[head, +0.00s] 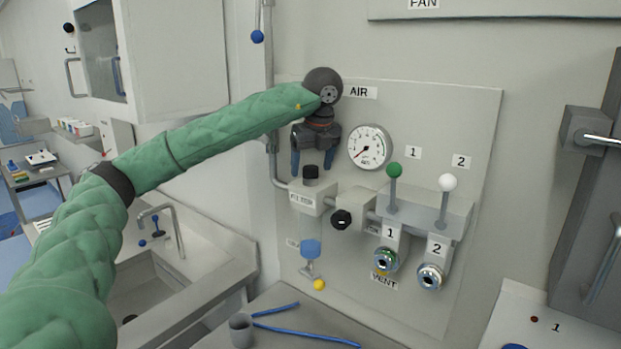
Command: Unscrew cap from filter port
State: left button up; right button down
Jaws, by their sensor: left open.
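The black cap (311,173) sits on top of the white filter block (319,199), whose label is partly readable. Below the block hangs a clear bowl with a blue band (311,249). My left gripper (313,172) points down over the cap, its two blue-tipped fingers apart, one to each side. It is open, and the cap shows between and just below the fingertips. I cannot tell whether the fingers touch it or how they line up in depth. My right gripper is not in view.
A pressure gauge (369,147) is right of the gripper. A black knob (341,219), green lever (394,171) and white lever (447,182) stick out from the panel. A grey cup (241,328) and blue tubing (310,338) lie on the bench. A sink (150,286) is at left.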

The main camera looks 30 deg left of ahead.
pick_arm(q)
jog(key=shift+o, duration=0.2)
jog(key=shift+d, duration=0.1)
jog(key=shift+f, duration=0.1)
jog(key=shift+m+b, duration=0.35)
jog(key=shift+m, duration=0.15)
jog(key=shift+o, duration=1)
jog(key=shift+m+t+b, duration=0.3)
jog(key=shift+m+b, duration=0.3)
jog(key=shift+m, duration=0.3)
jog(key=shift+o, duration=0.2)
jog(key=shift+w+d+m+h+b, duration=0.1)
jog(key=shift+m+h+b, duration=0.25)
jog(key=shift+m, duration=0.45)
